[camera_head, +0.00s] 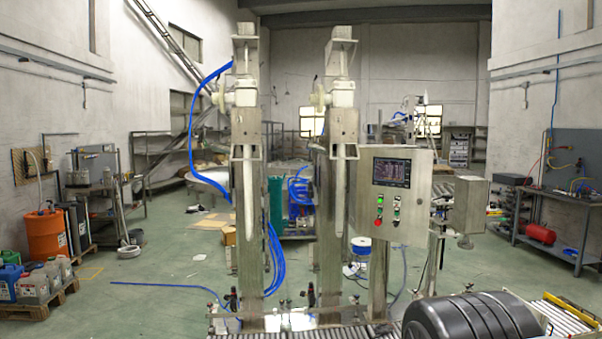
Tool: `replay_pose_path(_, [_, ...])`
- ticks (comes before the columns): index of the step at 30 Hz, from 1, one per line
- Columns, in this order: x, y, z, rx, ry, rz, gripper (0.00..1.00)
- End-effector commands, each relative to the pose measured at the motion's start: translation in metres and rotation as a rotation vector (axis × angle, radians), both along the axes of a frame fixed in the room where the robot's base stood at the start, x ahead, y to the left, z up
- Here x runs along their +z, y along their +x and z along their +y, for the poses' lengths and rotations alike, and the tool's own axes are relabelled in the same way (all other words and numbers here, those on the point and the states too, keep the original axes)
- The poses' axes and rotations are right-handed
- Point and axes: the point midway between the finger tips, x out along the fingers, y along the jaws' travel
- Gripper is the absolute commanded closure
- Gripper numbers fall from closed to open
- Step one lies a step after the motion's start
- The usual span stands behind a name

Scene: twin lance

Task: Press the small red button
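A grey metal control box (419,221) stands on a post right of the twin lance machine, with a dark screen (391,172) on its upper left. Below the screen is a group of small buttons. A red button (378,222) shows at the group's lower left, with what looks like a smaller red spot (379,210) just above it. The buttons are too small to make out in detail. My gripper is not in view, and nothing covers the panel's front.
Two upright lance columns (246,280) stand left of the box. A roller conveyor (360,332) runs along the bottom edge. A large black ribbed drum (472,318) lies at the lower right, below the box. A smaller grey box (469,204) adjoins on the right. Green floor lies open at left.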

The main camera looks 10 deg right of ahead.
Motion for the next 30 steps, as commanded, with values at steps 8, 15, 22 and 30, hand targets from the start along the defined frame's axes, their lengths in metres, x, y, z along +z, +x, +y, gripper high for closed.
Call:
replay_pose_path(8, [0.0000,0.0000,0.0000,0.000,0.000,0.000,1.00])
replay_pose_path(15, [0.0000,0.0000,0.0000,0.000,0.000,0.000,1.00])
replay_pose_path(22, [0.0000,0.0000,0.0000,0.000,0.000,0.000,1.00])
replay_pose_path(30, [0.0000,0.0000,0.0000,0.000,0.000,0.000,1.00])
